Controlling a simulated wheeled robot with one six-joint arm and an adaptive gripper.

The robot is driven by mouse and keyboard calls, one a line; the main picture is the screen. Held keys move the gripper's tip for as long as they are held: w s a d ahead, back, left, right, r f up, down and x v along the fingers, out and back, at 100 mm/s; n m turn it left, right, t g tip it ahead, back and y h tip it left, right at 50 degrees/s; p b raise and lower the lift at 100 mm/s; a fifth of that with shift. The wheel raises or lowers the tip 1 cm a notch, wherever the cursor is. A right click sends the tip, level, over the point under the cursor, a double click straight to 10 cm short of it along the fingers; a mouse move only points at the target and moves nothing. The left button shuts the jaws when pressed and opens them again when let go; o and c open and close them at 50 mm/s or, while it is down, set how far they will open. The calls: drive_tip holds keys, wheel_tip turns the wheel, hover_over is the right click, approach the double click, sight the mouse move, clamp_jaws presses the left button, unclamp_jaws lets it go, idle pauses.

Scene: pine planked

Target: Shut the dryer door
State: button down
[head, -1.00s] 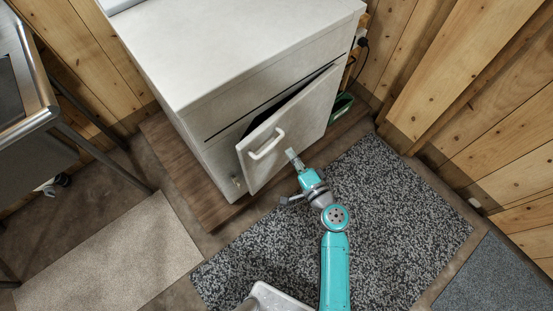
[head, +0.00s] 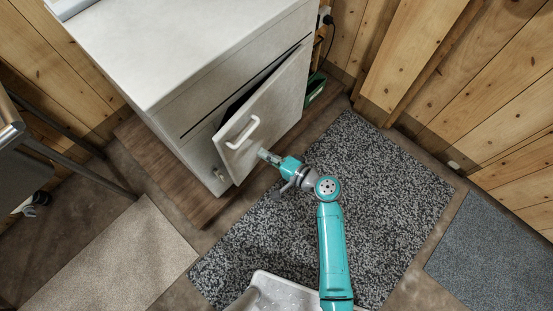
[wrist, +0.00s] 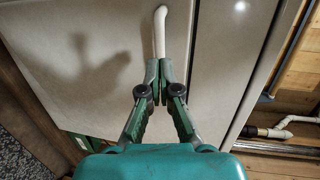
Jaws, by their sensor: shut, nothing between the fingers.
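The dryer (head: 190,60) is a pale white cabinet on a brown board. Its door (head: 268,105) stands ajar, hinged at the right, with a dark gap along its top and the free edge at the left. A white bar handle (head: 242,132) is on the door near the free edge; it also shows in the wrist view (wrist: 160,32). My gripper (head: 263,154) is shut and empty, in front of the door's outer face, just below and right of the handle. In the wrist view my shut fingertips (wrist: 159,68) are at the handle's near end; I cannot tell whether they touch.
A dark speckled mat (head: 330,215) covers the floor under my arm. A beige mat (head: 115,260) lies to the left and a grey-blue mat (head: 490,255) to the right. A green container (head: 315,88) sits beside the dryer near the plank wall. A metal-legged table (head: 20,150) stands at the left.

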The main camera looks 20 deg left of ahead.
drive_tip(key=x, duration=0.6)
drive_tip(key=shift+a, duration=0.3)
drive_tip(key=shift+a+f, duration=0.1)
